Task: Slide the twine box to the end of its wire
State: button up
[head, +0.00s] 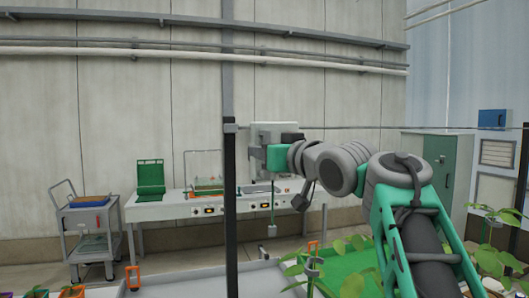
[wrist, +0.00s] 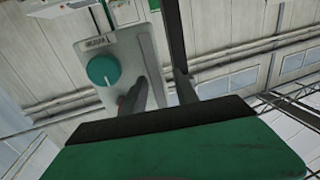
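The twine box (head: 265,133) is a pale grey box at the wire, close beside a dark upright post (head: 231,190). A green cord hangs below it with a small grey weight (head: 272,230). In the wrist view the box (wrist: 138,52) shows a dark-lettered label and a round green knob (wrist: 103,70). My gripper (wrist: 162,92) has its two dark fingers apart, one in front of the box face and the other near its right edge. I cannot tell whether they touch it.
The thin wire (head: 350,128) runs right from a clamp on the post. Behind stand a white bench (head: 165,208) with a green rack, a grey cart (head: 90,225) and a green cabinet (head: 440,165). Leafy plants (head: 350,265) are below my arm.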

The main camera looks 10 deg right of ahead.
jog(key=b+v, duration=0.1)
jog(key=v, duration=0.6)
jog(key=shift+s, duration=0.1)
